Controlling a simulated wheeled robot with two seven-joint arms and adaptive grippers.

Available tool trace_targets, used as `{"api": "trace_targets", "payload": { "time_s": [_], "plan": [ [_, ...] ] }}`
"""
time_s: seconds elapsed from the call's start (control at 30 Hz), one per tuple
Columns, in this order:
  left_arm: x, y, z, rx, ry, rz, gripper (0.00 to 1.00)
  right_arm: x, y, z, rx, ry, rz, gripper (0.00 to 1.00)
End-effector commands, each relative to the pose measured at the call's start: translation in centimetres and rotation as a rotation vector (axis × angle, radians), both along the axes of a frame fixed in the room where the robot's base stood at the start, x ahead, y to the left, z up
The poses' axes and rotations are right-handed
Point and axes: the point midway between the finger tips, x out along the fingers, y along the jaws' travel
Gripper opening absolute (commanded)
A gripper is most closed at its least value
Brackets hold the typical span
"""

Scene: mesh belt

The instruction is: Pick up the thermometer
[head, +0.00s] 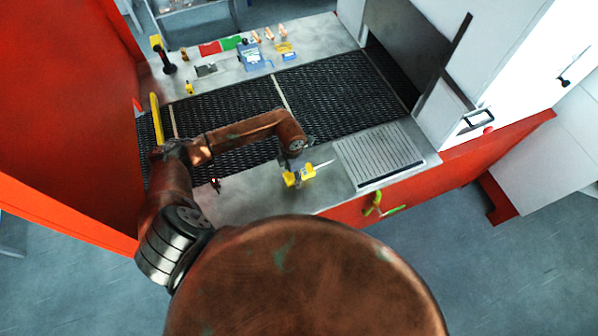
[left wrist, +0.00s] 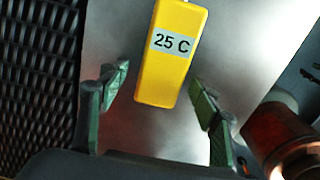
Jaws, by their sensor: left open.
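The thermometer has a yellow body (head: 306,171) with a thin pale probe pointing right, and lies on the grey metal front ledge in the head view. In the left wrist view, its yellow body (left wrist: 172,65) carries a white label reading "25 C". My left gripper (left wrist: 158,95) is open, with one green finger on each side of the thermometer's near end and a gap on both sides. In the head view my left gripper (head: 297,172) is over the thermometer and partly hides it. My right gripper is not in view.
A black mesh belt (head: 235,105) runs behind the ledge. A grooved metal plate (head: 378,154) is to the right. A green and yellow handle (head: 380,205) sticks out from the red front. Small items, including a blue box (head: 251,56), stand on the far ledge.

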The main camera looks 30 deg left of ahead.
Motion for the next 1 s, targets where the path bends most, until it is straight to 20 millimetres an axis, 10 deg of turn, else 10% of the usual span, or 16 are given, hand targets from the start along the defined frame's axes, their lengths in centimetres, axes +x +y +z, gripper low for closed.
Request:
{"api": "trace_targets", "payload": {
  "time_s": [0.27,1.0],
  "plan": [
    [0.05,-0.02,-0.38,0.000,-0.001,0.000,0.57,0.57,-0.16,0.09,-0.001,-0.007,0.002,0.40],
    [0.07,-0.02,-0.29,0.000,-0.002,0.001,0.09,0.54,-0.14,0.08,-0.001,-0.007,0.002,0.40]
  ]
}}
